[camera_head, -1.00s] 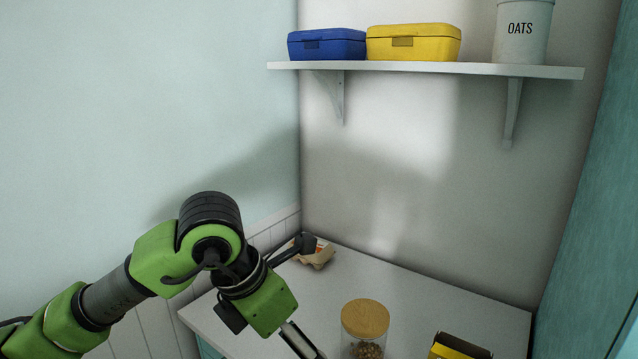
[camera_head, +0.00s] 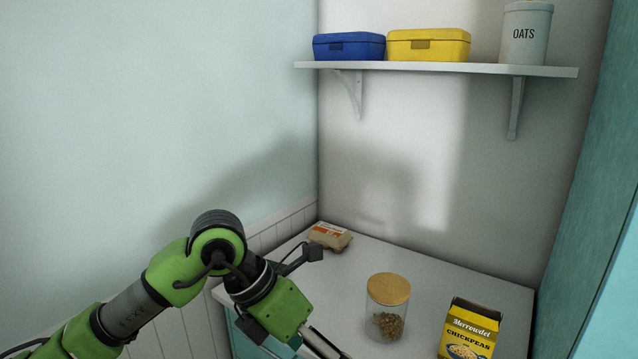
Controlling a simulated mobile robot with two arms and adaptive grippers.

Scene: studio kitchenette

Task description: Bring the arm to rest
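My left arm comes in from the lower left, its green and black wrist (camera_head: 262,292) in front of the counter's left edge. Part of a gripper finger (camera_head: 322,343) shows at the bottom edge of the picture. The fingertips are cut off, so I cannot see whether the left gripper is open or shut, or whether it holds anything. My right gripper is not in view.
On the white counter (camera_head: 420,275) stand an egg carton (camera_head: 330,236), a lidded glass jar (camera_head: 387,305) and a yellow chickpeas box (camera_head: 469,330). A shelf (camera_head: 440,69) above holds a blue box (camera_head: 349,47), a yellow box (camera_head: 428,45) and an oats canister (camera_head: 526,35). Teal panel at right.

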